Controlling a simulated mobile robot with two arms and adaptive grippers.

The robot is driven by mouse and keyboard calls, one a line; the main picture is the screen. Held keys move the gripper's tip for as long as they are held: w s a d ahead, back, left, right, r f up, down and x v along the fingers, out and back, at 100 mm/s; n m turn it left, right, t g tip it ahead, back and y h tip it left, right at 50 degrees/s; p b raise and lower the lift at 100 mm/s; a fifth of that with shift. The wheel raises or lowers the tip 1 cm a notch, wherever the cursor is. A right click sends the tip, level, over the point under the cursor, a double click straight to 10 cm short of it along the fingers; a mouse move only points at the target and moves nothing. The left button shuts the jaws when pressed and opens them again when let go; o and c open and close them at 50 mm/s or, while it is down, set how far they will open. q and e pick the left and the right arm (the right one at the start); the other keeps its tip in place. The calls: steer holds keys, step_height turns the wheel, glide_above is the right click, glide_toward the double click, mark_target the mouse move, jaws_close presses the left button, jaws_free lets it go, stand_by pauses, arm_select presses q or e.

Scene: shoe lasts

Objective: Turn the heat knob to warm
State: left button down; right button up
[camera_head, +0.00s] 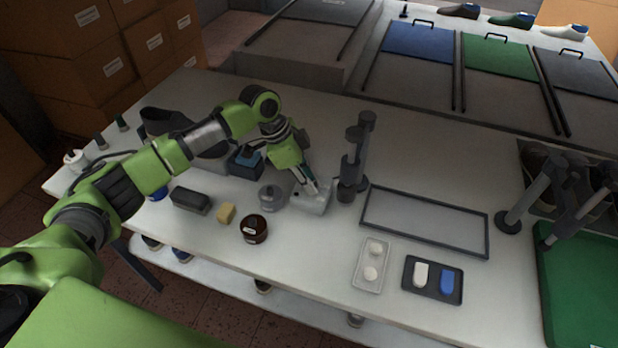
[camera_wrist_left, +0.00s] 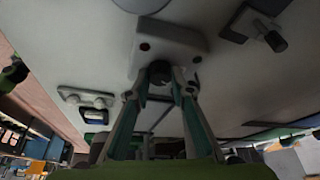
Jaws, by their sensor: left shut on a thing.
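The heat unit is a small pale box (camera_head: 308,203) on the white table, right of the grey jar. In the left wrist view its face (camera_wrist_left: 178,42) fills the upper middle, with two dark round spots on it. A dark round knob (camera_wrist_left: 160,71) sticks out from its edge. My left gripper (camera_head: 321,189) reaches down to the box, and in the wrist view its fingertips (camera_wrist_left: 161,80) are shut on the knob, one on each side. Any marking for warm is too small to read. My right gripper is not in view.
A dark post stand (camera_head: 349,178) rises just right of the box. A lidded grey jar (camera_head: 271,196) and a brown tin (camera_head: 254,229) stand at its left. A dark-framed panel (camera_head: 425,221) lies to the right. The table's front edge is mostly clear.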

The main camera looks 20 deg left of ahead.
arm_select(q)
steer(key=m, duration=0.1)
steer(key=m+g+b, duration=0.1)
steer(key=m, duration=0.1)
steer(key=shift+w+m, duration=0.2)
steer(key=shift+m, duration=0.1)
steer(key=shift+m+g+b, duration=0.8)
steer(key=shift+m+b, duration=0.2)
steer(key=shift+m, duration=0.8)
steer(key=shift+w+r, duration=0.1)
steer(key=c, duration=1.8)
jaws_free()
steer(key=v, duration=1.2)
steer(key=shift+d, duration=0.1)
